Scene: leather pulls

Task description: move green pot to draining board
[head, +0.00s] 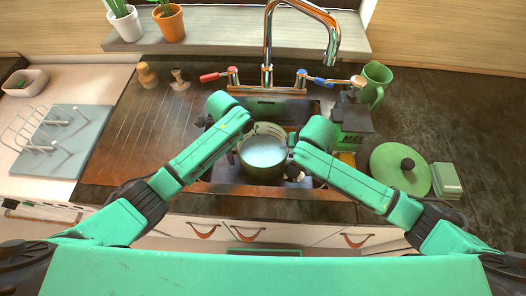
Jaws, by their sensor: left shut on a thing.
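The green pot (262,173) is in the middle of the head view, at the sink, and looks upright. A pale bluish-white content fills its inside. My left gripper (239,143) is at the pot's left side and shut on it; my own arm hides most of the fingers. My right arm reaches to the pot's right side, but its gripper is mostly hidden behind the wrist, so its jaws and any contact cannot be made out. The grooved wooden draining board (135,125) lies to the left of the sink, its grooved middle bare.
Two small wooden-topped items (147,75) stand at the board's back edge. A dish rack (45,130) is at far left. The tap (267,60) rises behind the pot. A green jug (376,84), dark box (352,122), green lid (385,165) and green block (446,181) are right.

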